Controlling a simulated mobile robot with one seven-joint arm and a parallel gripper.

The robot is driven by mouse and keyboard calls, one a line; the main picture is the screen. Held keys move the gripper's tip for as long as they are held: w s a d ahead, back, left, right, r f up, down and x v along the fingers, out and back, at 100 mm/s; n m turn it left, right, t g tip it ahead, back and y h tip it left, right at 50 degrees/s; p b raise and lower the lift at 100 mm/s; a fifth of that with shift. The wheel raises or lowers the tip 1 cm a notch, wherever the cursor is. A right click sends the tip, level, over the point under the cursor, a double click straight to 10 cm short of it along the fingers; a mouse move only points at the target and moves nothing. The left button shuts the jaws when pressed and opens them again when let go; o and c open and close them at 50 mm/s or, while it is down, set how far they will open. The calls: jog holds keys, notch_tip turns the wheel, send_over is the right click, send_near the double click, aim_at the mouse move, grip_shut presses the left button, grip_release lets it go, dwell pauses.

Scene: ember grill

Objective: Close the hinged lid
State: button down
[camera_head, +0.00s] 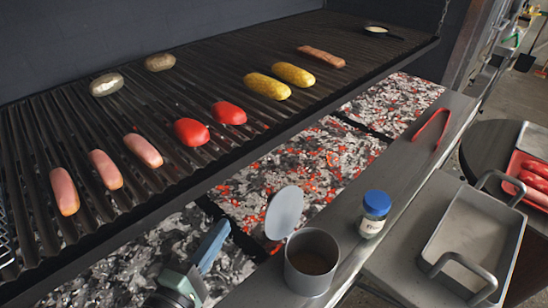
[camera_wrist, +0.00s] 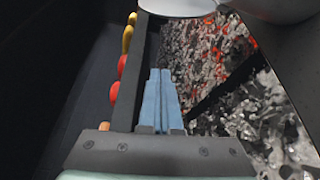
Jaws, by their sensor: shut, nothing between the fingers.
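A grey round canister (camera_head: 308,278) with dark contents stands on the metal ledge. Its hinged lid (camera_head: 284,212) is open, standing up and tilted on the canister's left side. In the wrist view the pale lid (camera_wrist: 178,8) shows at the top edge, beyond my fingertips, with part of the canister (camera_wrist: 278,8) beside it. My gripper (camera_head: 224,226) is to the left of the lid, apart from it, over the coals. Its blue fingers are together and empty; they also show in the wrist view (camera_wrist: 160,74).
A blue-capped jar (camera_head: 373,214) stands right of the canister. A grey tray (camera_head: 472,240) with raised handles lies farther right. Red tongs (camera_head: 432,128) lie on the ledge. The grill grate (camera_head: 180,100) holds sausages, tomatoes, corn and potatoes. Glowing coals (camera_head: 300,165) lie below.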

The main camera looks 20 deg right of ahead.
aim_at(279, 210)
jog(key=w+d+p, duration=0.3)
jog(key=d, duration=0.5)
jog(key=shift+d+r, duration=0.3)
jog(key=shift+d, duration=0.05)
jog(key=shift+b, duration=0.45)
